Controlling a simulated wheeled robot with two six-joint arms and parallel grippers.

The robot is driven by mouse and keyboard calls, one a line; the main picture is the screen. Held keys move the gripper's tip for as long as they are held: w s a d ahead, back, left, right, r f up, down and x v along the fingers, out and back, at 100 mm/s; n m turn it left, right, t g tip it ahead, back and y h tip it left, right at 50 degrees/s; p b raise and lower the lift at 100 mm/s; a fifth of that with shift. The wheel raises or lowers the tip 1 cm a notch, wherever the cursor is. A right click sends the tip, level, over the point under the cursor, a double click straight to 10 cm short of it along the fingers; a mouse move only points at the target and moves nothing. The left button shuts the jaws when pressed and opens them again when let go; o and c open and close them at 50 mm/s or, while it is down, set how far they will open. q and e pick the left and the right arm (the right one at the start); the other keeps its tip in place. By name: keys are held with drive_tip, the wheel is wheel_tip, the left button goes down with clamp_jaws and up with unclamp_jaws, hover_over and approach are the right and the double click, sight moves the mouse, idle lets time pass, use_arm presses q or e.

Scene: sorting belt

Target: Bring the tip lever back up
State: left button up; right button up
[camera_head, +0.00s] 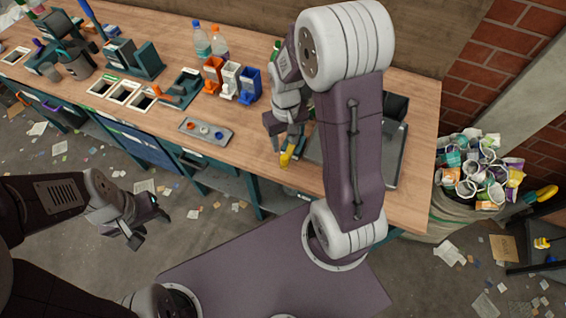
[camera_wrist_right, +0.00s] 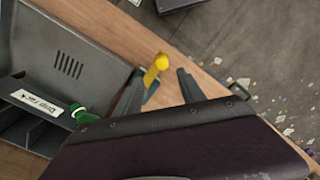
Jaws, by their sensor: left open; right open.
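The tip lever (camera_head: 286,157), yellow with a round yellow knob, sits near the front edge of the bench beside the grey tray. In the right wrist view the lever (camera_wrist_right: 151,75) and its knob show between and just beyond my right gripper's fingertips (camera_wrist_right: 160,84). I cannot tell whether either finger touches it. My right gripper (camera_head: 288,143) is open above the lever in the head view, and my right arm hides part of the tray. My left gripper (camera_head: 142,228) is open and empty over the floor in front of the bench, far from the lever.
The grey tray (camera_wrist_right: 75,60) lies beside the lever, with a white label and a green object near it. Orange, white and blue bins (camera_head: 230,80) and a small tray of coloured pieces (camera_head: 206,131) stand left on the bench. A bag of crumpled waste (camera_head: 478,178) stands at the right.

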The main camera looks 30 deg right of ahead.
sight(284, 157)
drive_tip(key=f, duration=0.3)
drive_tip(key=s+a+f, duration=0.1)
drive_tip(key=f, duration=0.5)
drive_tip(key=shift+w+d, duration=0.35)
drive_tip(key=shift+w, duration=0.05)
drive_tip(key=shift+s+a+r, duration=0.1)
drive_tip(key=shift+s+r, duration=0.05)
drive_tip(key=shift+r, duration=0.05)
clamp_jaws()
idle(0.6)
